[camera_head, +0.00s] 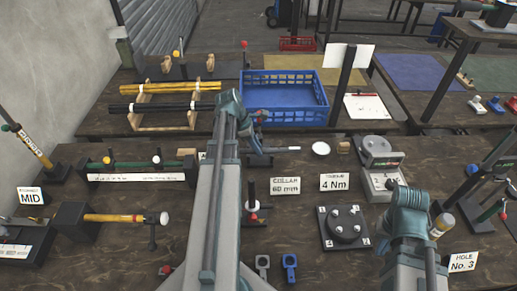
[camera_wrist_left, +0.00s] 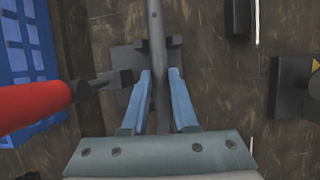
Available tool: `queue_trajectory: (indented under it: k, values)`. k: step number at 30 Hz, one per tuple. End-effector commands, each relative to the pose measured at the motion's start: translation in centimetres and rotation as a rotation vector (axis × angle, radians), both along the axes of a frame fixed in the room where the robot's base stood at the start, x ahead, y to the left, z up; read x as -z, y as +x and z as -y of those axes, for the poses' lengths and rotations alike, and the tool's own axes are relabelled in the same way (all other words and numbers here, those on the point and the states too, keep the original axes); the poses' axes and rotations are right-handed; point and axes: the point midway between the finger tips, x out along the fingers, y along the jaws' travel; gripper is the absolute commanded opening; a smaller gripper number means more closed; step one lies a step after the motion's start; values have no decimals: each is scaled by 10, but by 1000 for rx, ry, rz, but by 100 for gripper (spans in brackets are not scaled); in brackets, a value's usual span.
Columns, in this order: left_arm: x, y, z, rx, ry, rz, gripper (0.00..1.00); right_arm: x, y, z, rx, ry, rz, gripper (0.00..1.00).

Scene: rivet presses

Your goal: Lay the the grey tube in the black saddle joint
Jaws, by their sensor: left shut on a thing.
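My left gripper (camera_head: 258,118) is over the middle of the near bench, partly hidden by my own arm in the head view. In the left wrist view its two blue fingers (camera_wrist_left: 159,95) are shut on the grey tube (camera_wrist_left: 156,30), which runs lengthwise between them. The tube's pale end (camera_head: 290,149) shows in the head view. A black block, seemingly the saddle joint (camera_wrist_left: 125,56), lies under or beside the tube; I cannot tell whether they touch. My right wrist (camera_head: 405,208) is at the right, with its fingers hidden.
A red handle (camera_wrist_left: 30,106) with a black clamp stands close left of the fingers in the wrist view. A blue crate (camera_head: 285,97) is behind. A "COLLAR 60 mm" sign (camera_head: 285,186), a round dark fixture (camera_head: 345,226) and a grey scale-like device (camera_head: 382,165) stand to the right.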

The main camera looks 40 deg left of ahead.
Motion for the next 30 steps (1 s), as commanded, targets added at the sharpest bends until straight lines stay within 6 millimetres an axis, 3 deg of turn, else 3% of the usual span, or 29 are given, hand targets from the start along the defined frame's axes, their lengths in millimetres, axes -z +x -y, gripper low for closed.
queue_trajectory:
  k: [8,24,30]
  values:
    - [-18,0,0,0,0,0,0,-18,0,0,0,0,0,0]
    - [-94,0,0,0,0,0,0,-94,0,0,0,0,0,0]
    - [-101,0,0,0,0,0,0,-101,0,0,0,0,0,0]
